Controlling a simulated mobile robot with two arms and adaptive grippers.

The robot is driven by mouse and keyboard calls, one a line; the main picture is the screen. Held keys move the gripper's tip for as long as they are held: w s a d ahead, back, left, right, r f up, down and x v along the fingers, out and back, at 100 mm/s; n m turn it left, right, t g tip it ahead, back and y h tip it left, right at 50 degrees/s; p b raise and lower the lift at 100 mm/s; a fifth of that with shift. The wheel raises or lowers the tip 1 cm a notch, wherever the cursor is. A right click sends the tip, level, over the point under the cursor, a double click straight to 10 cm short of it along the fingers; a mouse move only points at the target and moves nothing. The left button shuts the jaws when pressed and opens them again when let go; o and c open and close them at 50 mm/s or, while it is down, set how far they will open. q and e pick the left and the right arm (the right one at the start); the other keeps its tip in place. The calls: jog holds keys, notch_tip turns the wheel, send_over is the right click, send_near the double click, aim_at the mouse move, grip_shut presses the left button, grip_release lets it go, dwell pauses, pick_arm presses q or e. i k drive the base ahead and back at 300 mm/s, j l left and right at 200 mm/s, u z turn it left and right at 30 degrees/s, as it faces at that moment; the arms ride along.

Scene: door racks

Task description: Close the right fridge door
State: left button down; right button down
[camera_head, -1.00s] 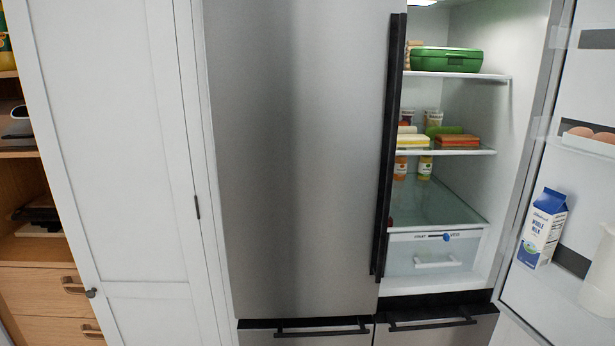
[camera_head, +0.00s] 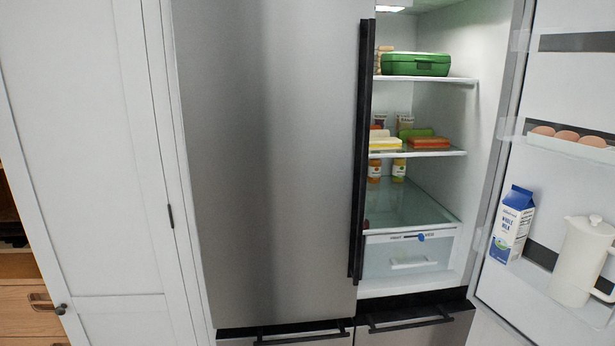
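The right fridge door (camera_head: 500,283) stands wide open at the right side of the head view, its inner face with shelves turned toward me. Its outer edge runs out of the picture. The lit right compartment (camera_head: 485,110) is exposed, with shelves, food and a clear drawer (camera_head: 408,255). The left fridge door (camera_head: 265,160) is shut, with a long black vertical handle (camera_head: 362,150) at its right edge. Neither of my grippers shows in the head view.
The open door carries a milk carton (camera_head: 511,225), a white pitcher (camera_head: 580,262) and eggs (camera_head: 567,136). Black-handled drawers (camera_head: 415,328) lie below the fridge. A white cabinet door (camera_head: 85,150) and wooden drawers (camera_head: 22,310) stand at the left.

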aim_at(564, 78)
jog(key=i+l+u, duration=0.15)
jog(key=l, duration=0.5)
jog(key=l+u, duration=0.1)
jog(key=l, duration=0.55)
jog(key=l+u, duration=0.15)
jog(key=l, duration=0.5)
jog(key=l+u, duration=0.15)
jog(key=l, duration=0.5)
jog(key=l+u, duration=0.1)
jog(key=l, duration=0.55)
jog(key=k+l+u, duration=0.15)
jog(key=l, duration=0.5)
jog(key=k+l+u, duration=0.15)
jog(key=l, duration=0.5)
jog(key=k+l+u, duration=0.15)
jog(key=l, duration=0.5)
jog(key=i, duration=0.05)
